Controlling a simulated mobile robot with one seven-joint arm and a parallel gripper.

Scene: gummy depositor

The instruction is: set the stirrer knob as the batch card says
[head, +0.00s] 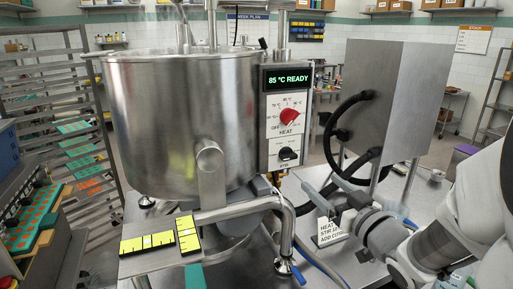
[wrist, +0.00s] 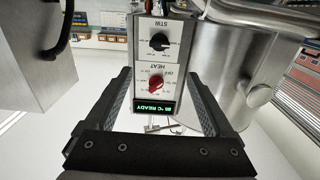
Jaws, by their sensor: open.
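The stirrer knob (head: 288,154) is the black one marked STIR, low on the kettle's control panel. In the wrist view, which is upside down, the same stirrer knob (wrist: 158,41) is above the red heat knob (wrist: 155,85). A white batch card (head: 331,232) stands on the steel table; its lines begin HEAT, STIR and ADD, but the stir setting is too small to read and the right side is partly covered by my arm. My gripper (head: 333,194) is open and empty, right of the panel and apart from the knob. Its two fingers frame the panel in the wrist view (wrist: 160,82).
The display (head: 288,79) reads 85 °C READY above the red heat knob. The big steel kettle (head: 180,120) stands left of the panel. A steel box (head: 385,95) with black hoses (head: 335,135) stands to the right, close to my gripper. A curved pipe (head: 285,225) runs below.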

